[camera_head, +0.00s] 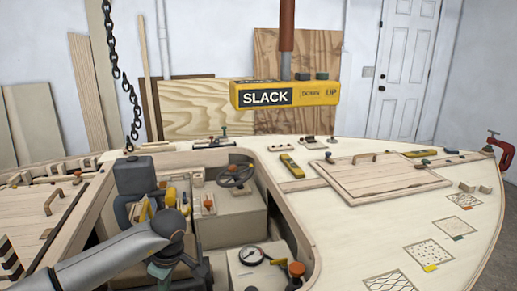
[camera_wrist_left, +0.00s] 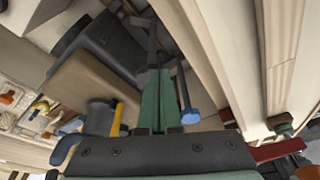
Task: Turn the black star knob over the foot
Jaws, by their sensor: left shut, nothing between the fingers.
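I cannot pick out a black star knob or the foot with certainty in either view. A dark grey block-shaped unit (camera_head: 134,174) stands in the cockpit well, with a small dark part on its top; that part is too small to identify. My left arm reaches in from the lower left, and its gripper (camera_head: 162,271) is low in the well, partly hidden by the wrist. In the left wrist view the green fingers (camera_wrist_left: 154,100) are together, with nothing between them. A thin rod with a blue end (camera_wrist_left: 189,116) shows just right of them. My right gripper is out of view.
A steering wheel (camera_head: 236,175), a gauge (camera_head: 251,255) and an orange knob (camera_head: 296,269) sit in the well. The pale deck (camera_head: 340,230) rims it. A yellow SLACK pendant (camera_head: 284,94) hangs above, and a chain (camera_head: 113,45) hangs at left.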

